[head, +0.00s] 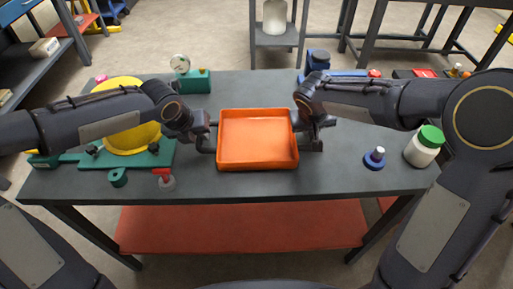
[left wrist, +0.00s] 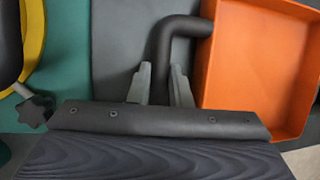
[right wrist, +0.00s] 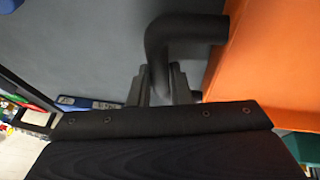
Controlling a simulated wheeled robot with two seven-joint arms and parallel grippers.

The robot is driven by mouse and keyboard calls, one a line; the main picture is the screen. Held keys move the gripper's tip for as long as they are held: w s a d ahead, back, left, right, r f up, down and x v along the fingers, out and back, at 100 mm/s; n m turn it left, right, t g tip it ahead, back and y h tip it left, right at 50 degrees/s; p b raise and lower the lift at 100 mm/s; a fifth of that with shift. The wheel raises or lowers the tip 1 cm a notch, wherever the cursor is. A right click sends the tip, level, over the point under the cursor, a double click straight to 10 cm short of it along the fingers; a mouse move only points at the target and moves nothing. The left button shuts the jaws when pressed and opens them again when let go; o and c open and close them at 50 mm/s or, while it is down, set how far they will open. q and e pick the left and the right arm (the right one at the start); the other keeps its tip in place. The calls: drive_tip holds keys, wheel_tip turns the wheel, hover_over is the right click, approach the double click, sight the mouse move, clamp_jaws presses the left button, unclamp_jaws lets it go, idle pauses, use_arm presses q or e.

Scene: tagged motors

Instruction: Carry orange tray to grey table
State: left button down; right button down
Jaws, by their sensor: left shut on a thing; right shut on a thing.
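The orange tray (head: 257,140) is empty and sits at the middle of the grey table (head: 225,188), close to its front edge. I cannot tell whether it rests on the top or is just above it. My left gripper (head: 206,137) is shut on the dark handle (left wrist: 180,32) at the tray's left side. My right gripper (head: 308,132) is shut on the dark handle (right wrist: 180,38) at the tray's right side. The tray wall also shows in the left wrist view (left wrist: 255,75) and in the right wrist view (right wrist: 262,70).
A yellow disc on a green fixture (head: 120,158) stands left of the tray. A white bottle with a green lid (head: 425,146) and a blue-based part (head: 375,158) stand at the right. A gauge on a green block (head: 193,80) is behind. A red lower shelf (head: 240,226) lies under the table.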

use_arm(q)
drive_tip(key=c, duration=1.8)
unclamp_jaws()
drive_tip(key=shift+f, duration=0.4)
use_arm(e)
drive_tip(key=c, duration=1.8)
unclamp_jaws()
drive_tip(key=shift+f, duration=0.4)
use_arm(q)
drive_tip(key=shift+o, duration=1.3)
drive_tip(key=shift+r, duration=0.15)
use_arm(e)
drive_tip(key=shift+o, duration=1.2)
drive_tip(key=shift+r, duration=0.15)
use_arm(q)
drive_tip(key=shift+o, duration=1.1)
use_arm(e)
drive_tip(key=shift+o, duration=1.1)
drive_tip(key=shift+r, duration=0.1)
use_arm(q)
drive_tip(key=v, duration=1.2)
use_arm(e)
drive_tip(key=v, duration=1.2)
use_arm(q)
drive_tip(key=shift+s, duration=0.1)
use_arm(e)
drive_tip(key=shift+s, duration=0.1)
